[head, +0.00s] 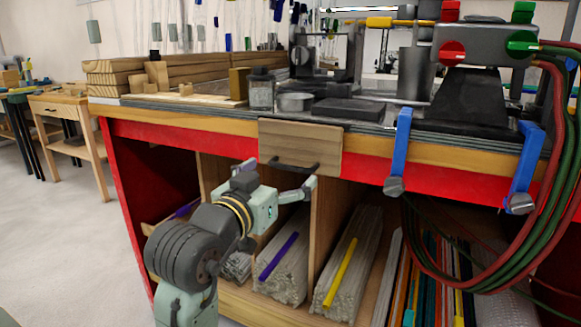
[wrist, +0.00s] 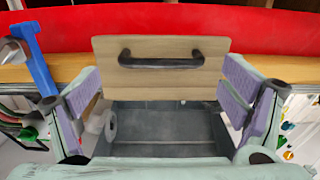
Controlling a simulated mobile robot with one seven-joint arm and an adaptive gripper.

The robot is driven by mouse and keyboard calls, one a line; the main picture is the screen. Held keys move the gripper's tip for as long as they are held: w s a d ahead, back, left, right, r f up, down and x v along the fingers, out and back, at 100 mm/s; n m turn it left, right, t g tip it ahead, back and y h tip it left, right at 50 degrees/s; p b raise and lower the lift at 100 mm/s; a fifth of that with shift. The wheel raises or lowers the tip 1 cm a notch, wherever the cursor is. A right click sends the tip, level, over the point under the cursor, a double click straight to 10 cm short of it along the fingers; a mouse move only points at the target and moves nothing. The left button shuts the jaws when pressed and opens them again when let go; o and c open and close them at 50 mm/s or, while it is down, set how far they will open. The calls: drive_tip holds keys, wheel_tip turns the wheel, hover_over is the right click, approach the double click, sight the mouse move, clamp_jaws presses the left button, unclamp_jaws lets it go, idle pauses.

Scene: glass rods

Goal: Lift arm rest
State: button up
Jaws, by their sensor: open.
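No thing that is clearly an arm rest shows in either view. A light wooden panel (head: 297,140) with a dark bar handle (head: 293,165) sits at the front edge of the workbench. My gripper (head: 278,178) is in front of and a little below the panel, near the handle. In the wrist view my gripper (wrist: 163,88) is open and empty, with a purple pad on each side. The panel (wrist: 160,86) and its handle (wrist: 161,59) show between the fingers there, apart from the pads as far as I can tell.
The red-framed workbench (head: 180,139) carries wooden boards (head: 170,72) and metal tools. Blue clamps (head: 400,145) and hanging hoses (head: 540,230) are on the right. Rod bundles (head: 345,250) fill the shelf below. Open floor (head: 60,230) lies on the left.

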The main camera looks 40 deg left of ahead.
sight(289, 169)
drive_tip(key=shift+x, duration=2.25)
drive_tip(key=c, duration=1.4)
drive_tip(key=shift+c, duration=0.2)
